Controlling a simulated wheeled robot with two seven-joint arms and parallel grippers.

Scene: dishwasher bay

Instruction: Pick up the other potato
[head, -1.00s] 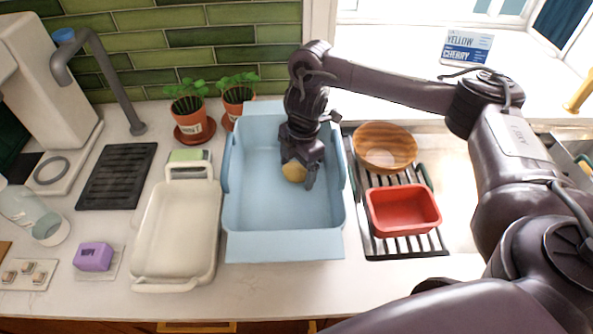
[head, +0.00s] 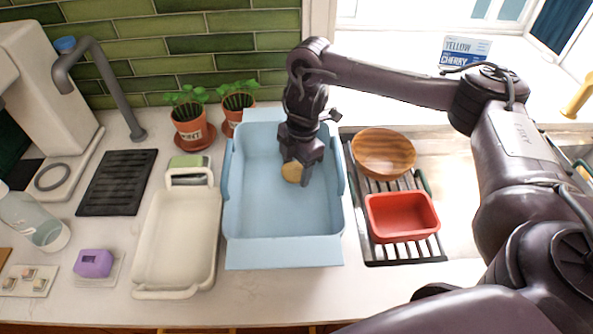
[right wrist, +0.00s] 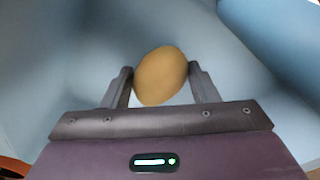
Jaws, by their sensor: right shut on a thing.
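A tan potato (head: 291,172) is between the fingers of my right gripper (head: 298,174), inside the light blue bin (head: 285,225). In the right wrist view the potato (right wrist: 161,75) sits between both fingertips of the right gripper (right wrist: 161,85), with a finger against each side. The right gripper is shut on it. The height of the potato above the bin floor is hard to tell. No second potato shows in either view. My left gripper is not in view.
A cream tray (head: 174,245) stands left of the bin. Right of it, a wooden bowl (head: 384,152) and a red dish (head: 402,215) stand on a dark rack (head: 405,250). Potted plants (head: 190,122) stand behind. The bin's walls surround the gripper.

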